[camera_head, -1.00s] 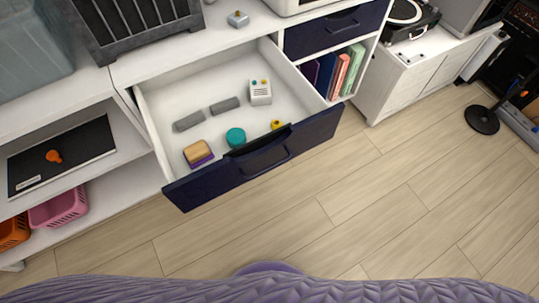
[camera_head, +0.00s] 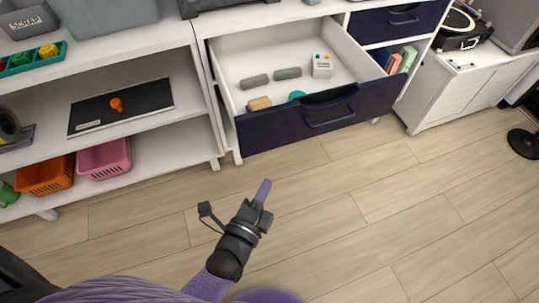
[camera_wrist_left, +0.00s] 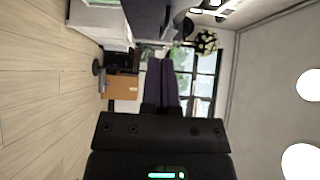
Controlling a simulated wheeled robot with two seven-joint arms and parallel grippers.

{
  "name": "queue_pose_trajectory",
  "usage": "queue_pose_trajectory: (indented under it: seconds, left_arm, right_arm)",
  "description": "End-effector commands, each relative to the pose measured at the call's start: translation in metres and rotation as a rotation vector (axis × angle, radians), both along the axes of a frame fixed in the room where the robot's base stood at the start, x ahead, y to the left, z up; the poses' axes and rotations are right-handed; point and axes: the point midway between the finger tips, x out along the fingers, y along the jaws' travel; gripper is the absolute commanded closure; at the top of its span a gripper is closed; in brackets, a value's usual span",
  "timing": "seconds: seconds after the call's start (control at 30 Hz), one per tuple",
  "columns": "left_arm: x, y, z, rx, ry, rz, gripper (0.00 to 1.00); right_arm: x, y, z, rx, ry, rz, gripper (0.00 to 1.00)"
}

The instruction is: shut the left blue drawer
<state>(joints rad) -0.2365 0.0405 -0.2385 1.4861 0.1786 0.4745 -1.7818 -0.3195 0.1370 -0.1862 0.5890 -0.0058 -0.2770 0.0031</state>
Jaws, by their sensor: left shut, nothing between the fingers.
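The left blue drawer (camera_head: 275,131) is pulled well out of the white cabinet, with its dark blue front and handle (camera_head: 330,115) facing me. Inside it lie two grey bars (camera_head: 288,73), a small white device (camera_head: 322,66), a tan block (camera_head: 259,104) and a teal round thing (camera_head: 296,96) partly hidden by the front. My left gripper (camera_head: 264,190) is shut and empty over the floor, below and in front of the drawer, apart from it. Its purple fingers (camera_wrist_left: 163,84) show together in the left wrist view. My right gripper is out of view.
A shut blue drawer (camera_head: 400,18) sits above books (camera_head: 400,60) to the right. Left are open shelves with a black mat (camera_head: 122,106), an orange basket (camera_head: 45,176) and a pink basket (camera_head: 104,158). The floor before the drawer is clear.

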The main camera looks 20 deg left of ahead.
Motion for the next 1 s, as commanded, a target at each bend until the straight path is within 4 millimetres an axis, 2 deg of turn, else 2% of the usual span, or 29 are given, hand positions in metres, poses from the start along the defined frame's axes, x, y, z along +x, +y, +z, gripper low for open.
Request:
queue_pose_trajectory:
  seconds: [0.17, 0.43, 0.5, 0.7, 1.0]
  left_arm:
    - [0.034, -0.005, -0.004, -0.001, 0.001, -0.001, 1.00]
    - [0.091, -0.015, -0.005, -0.002, 0.005, -0.002, 1.00]
    - [0.102, -0.008, -0.006, 0.003, 0.007, -0.002, 1.00]
    - [0.120, 0.007, -0.004, 0.000, 0.008, -0.001, 1.00]
    - [0.124, 0.009, -0.001, 0.000, 0.008, -0.002, 1.00]
  right_arm:
    - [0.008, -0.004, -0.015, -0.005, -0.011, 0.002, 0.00]
    - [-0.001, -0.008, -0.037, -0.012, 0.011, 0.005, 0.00]
    - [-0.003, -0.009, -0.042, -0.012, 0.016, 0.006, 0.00]
    - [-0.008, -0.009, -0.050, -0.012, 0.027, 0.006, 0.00]
    - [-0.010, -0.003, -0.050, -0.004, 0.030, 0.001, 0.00]
